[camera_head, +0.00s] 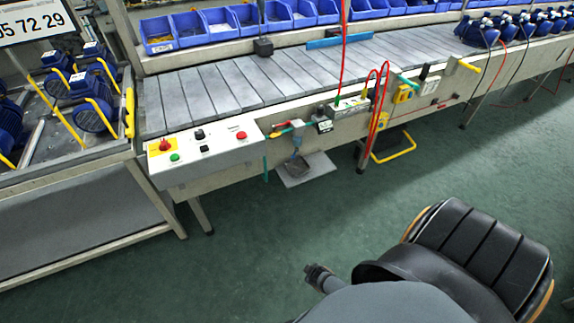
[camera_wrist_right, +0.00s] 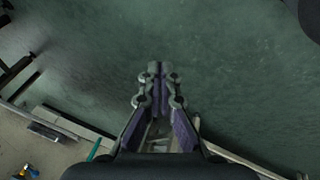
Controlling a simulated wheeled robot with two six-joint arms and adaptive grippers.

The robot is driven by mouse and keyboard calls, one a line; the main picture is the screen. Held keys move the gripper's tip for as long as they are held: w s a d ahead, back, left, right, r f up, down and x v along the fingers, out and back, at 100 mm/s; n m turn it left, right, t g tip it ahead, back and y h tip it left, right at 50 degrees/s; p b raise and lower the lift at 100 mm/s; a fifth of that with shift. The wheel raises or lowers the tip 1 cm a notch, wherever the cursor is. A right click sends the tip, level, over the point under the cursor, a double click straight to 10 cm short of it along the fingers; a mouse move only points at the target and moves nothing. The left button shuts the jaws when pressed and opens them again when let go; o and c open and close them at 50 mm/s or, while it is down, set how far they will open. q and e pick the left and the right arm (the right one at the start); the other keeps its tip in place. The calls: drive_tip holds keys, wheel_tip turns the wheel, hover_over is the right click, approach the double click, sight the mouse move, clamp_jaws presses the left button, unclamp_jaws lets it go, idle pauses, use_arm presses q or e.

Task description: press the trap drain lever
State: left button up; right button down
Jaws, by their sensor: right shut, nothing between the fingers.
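A red lever handle (camera_head: 287,127) sits on a pipe fitting under the front edge of the conveyor, just right of the control box. A bluish bowl-like part (camera_head: 297,141) hangs below it; I cannot tell for certain which part is the trap drain lever. My right gripper (camera_head: 318,272) is in front of the conveyor, over open floor, well apart from these fittings. In the right wrist view it (camera_wrist_right: 157,72) is shut and empty, with green floor beyond its fingertips. My left gripper is not in view.
A control box (camera_head: 205,150) with a red knob and buttons stands left of the fittings. Red hoses (camera_head: 381,95) and a yellow frame (camera_head: 400,150) are to the right. The floor before the conveyor is clear.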

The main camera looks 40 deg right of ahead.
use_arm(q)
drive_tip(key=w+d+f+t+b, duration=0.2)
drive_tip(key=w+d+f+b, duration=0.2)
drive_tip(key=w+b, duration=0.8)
use_arm(e)
drive_tip(key=w+d+r+n+t+h+b, duration=0.1)
drive_tip(key=w+d+n+t+h, duration=0.15)
drive_tip(key=w, duration=0.95)
drive_tip(key=w+d+r+n+t+h+b, duration=0.1)
drive_tip(key=w+d+r+t, duration=0.15)
drive_tip(key=w, duration=0.95)
use_arm(q)
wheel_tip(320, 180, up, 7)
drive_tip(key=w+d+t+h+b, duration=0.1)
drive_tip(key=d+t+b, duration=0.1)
drive_tip(key=b, duration=0.7)
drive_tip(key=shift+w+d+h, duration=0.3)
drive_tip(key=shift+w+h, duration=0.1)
use_arm(e)
drive_tip(key=w+d+r+t+h, duration=0.1)
drive_tip(key=w+r, duration=0.3)
drive_tip(key=r, duration=0.4)
drive_tip(key=w+d+r+n+t+h, duration=0.1)
drive_tip(key=w+r+t+h, duration=0.3)
drive_tip(key=r, duration=0.5)
drive_tip(key=shift+w+d, duration=0.45)
drive_tip(key=shift+d, duration=0.25)
drive_tip(key=shift+r, duration=0.1)
